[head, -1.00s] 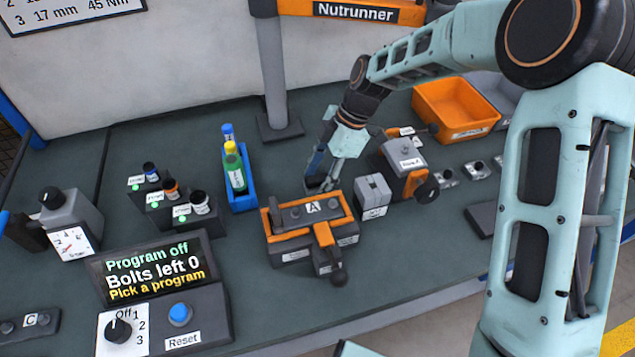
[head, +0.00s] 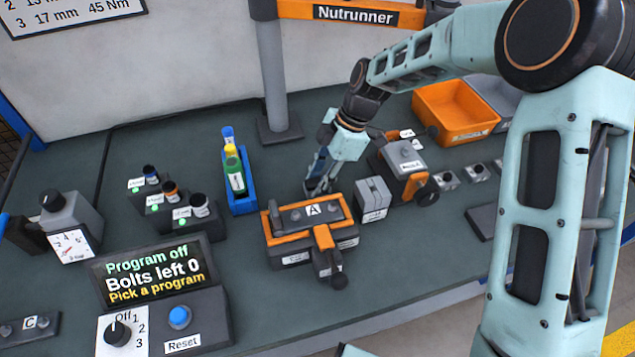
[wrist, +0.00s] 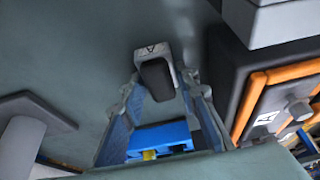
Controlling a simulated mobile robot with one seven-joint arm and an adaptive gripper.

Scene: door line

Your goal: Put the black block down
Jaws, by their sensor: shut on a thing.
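My gripper (head: 317,187) is low over the table, just behind the orange and grey fixture marked A (head: 275,222). In the wrist view, my gripper (wrist: 158,82) is shut on a small black block (wrist: 157,82) between its fingertips. A pale grey piece with a small dark mark shows at the far end of the block. In the head view the block is mostly hidden by the fingers and the fixture. I cannot tell whether it touches the table.
A grey block (head: 372,199) and an orange and grey device (head: 404,163) stand right of my gripper. A blue bottle tray (head: 242,204) is on the left. An orange bin (head: 452,112) stands at the back right. Bare table lies between the tray and my gripper.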

